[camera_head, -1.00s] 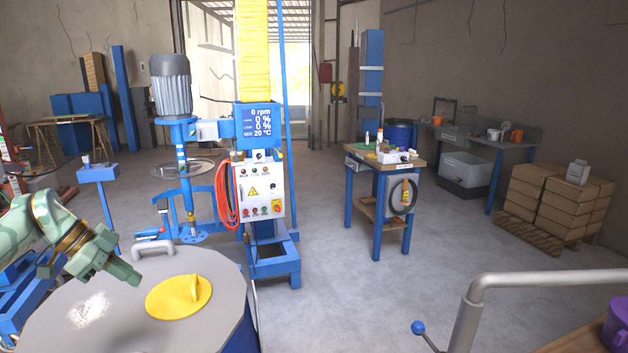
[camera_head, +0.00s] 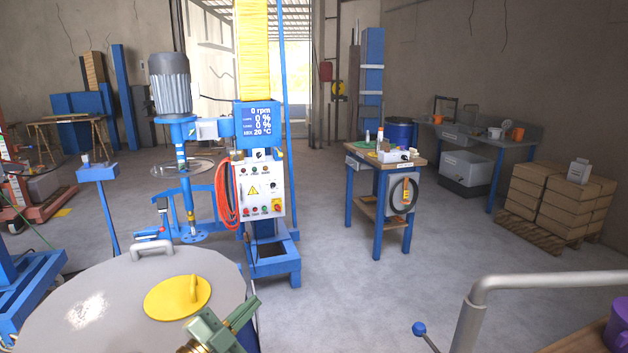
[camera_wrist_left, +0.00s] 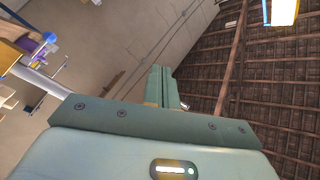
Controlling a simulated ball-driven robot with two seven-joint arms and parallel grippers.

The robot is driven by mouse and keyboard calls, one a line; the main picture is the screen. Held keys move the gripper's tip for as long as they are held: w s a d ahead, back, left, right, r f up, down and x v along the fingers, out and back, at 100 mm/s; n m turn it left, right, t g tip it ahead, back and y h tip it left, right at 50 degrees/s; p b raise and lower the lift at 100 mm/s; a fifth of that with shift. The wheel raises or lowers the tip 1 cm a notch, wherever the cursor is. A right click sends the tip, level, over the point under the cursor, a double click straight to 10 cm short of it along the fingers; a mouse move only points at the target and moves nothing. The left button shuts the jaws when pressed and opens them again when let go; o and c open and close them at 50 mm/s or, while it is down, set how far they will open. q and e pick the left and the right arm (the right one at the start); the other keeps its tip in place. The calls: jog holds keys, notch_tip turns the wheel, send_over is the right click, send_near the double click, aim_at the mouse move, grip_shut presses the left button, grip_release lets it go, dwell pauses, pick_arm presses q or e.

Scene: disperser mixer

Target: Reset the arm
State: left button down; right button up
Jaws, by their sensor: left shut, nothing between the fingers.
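My left gripper (camera_head: 248,308) is at the bottom of the head view, just right of the yellow lid. It appears in front of the right edge of the grey drum top. Its green fingers point up and to the right and are together with nothing held. In the left wrist view the shut fingers (camera_wrist_left: 160,88) stand against the wall and the roof beams. Most of the left arm is below the frame. My right gripper is not in view.
The grey drum top (camera_head: 95,290) with a yellow lid (camera_head: 178,298) fills the lower left. The blue mixer with its control box (camera_head: 259,188) stands behind it. A grey pipe rail (camera_head: 540,281) is at lower right. Open floor (camera_head: 350,290) lies between.

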pick_arm(q)
jog(key=s+a+f+n+g+y, duration=0.3)
jog(key=s+a+f+y, duration=0.25)
jog(key=s, duration=0.35)
jog(key=s+a+f+n+g+y, duration=0.35)
jog(key=s+a+y, duration=0.2)
jog(key=s, duration=0.45)
jog(key=s+a+f+n+g+y, duration=0.3)
jog(key=s+a+f+y, duration=0.25)
jog(key=s, duration=0.35)
jog(key=s+d+f+g+h, duration=0.2)
jog(key=s+f, duration=0.1)
jog(key=f, duration=1)
jog(key=s+d+f+g+h, duration=0.2)
jog(key=s+f, duration=0.2)
jog(key=f, duration=1)
jog(key=s+f+n+g, duration=0.1)
jog(key=s+f, duration=0.6)
jog(key=s, duration=0.2)
jog(key=s+f+n+g+h, duration=0.1)
jog(key=s+f+n, duration=0.1)
jog(key=s+f, duration=0.5)
jog(key=s, duration=0.3)
jog(key=shift+a+f, duration=0.15)
jog(key=shift+h, duration=0.25)
